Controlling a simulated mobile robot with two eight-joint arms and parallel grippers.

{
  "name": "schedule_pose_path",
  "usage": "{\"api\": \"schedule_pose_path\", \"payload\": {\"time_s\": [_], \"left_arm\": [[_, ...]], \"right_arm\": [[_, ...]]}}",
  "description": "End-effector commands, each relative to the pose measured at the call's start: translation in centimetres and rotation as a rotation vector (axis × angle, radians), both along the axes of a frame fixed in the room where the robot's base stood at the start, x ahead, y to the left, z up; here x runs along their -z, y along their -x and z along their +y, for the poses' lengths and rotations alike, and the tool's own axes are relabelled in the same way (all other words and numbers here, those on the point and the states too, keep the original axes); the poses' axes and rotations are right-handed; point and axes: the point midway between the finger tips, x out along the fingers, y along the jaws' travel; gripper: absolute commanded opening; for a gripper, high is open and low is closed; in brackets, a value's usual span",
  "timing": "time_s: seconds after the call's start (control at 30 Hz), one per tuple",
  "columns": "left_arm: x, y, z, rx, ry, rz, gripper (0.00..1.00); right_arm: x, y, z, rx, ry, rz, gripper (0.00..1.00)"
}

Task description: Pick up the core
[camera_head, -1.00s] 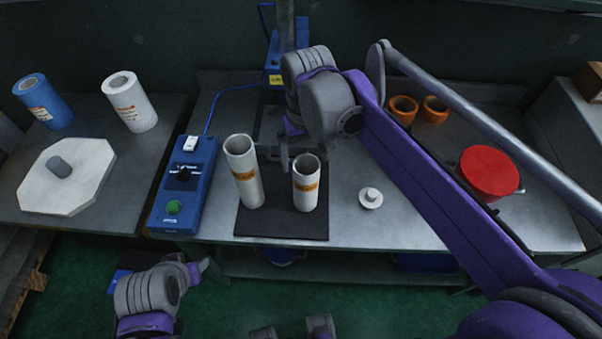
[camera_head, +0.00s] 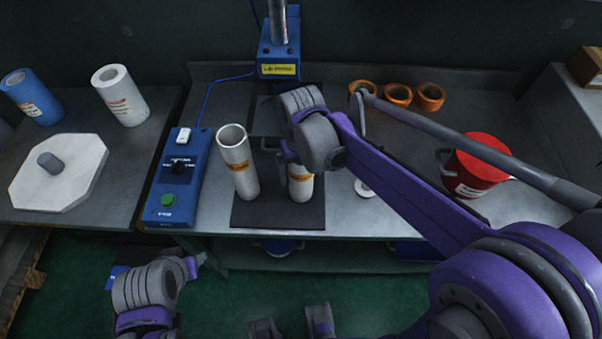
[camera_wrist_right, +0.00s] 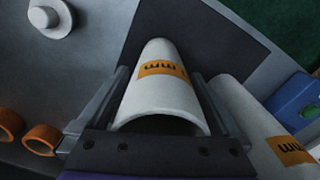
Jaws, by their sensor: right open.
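Two white cardboard cores with orange labels stand upright on a dark mat (camera_head: 244,217). The shorter right core (camera_head: 302,188) is partly hidden by my right arm in the head view. The taller core (camera_head: 238,162) stands to its left. My right gripper (camera_head: 287,160) is open at the shorter core. In the right wrist view its fingers (camera_wrist_right: 161,80) are on either side of this core (camera_wrist_right: 160,96), with the open rim near the palm. The taller core (camera_wrist_right: 250,120) is just outside one finger. My left gripper (camera_head: 201,260) is low at the front left; its jaw state is unclear.
A blue control box (camera_head: 180,180) stands left of the mat. A blue-based post (camera_head: 278,62) is behind it. Orange rings (camera_head: 398,95), a red container (camera_head: 476,172) and a small white knobbed disc (camera_head: 364,188) are to the right. White and blue rolls stand on the left table.

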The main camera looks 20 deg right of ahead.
Motion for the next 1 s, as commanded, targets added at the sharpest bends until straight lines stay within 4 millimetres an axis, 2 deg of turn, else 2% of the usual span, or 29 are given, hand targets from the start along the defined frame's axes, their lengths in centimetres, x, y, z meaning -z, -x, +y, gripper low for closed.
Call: {"api": "schedule_pose_path", "payload": {"time_s": [0.07, 0.57, 0.83, 1.0], "left_arm": [[0.0, 0.0, 0.0, 0.0, 0.0, 0.0, 0.5], [0.0, 0.0, 0.0, 0.0, 0.0, 0.0, 0.5], [0.0, 0.0, 0.0, 0.0, 0.0, 0.0, 0.5], [-0.2, 0.0, 0.0, 0.0, 0.0, -0.001, 0.5]], "right_arm": [[0.0, 0.0, 0.0, 0.0, 0.0, 0.0, 1.0], [-0.1, 0.0, 0.0, 0.0, 0.0, 0.0, 0.12], [-0.2, 0.0, 0.0, 0.0, 0.0, 0.0, 0.12], [-1.6, 0.0, 0.0, 0.0, 0.0, 0.0, 0.12]]}}
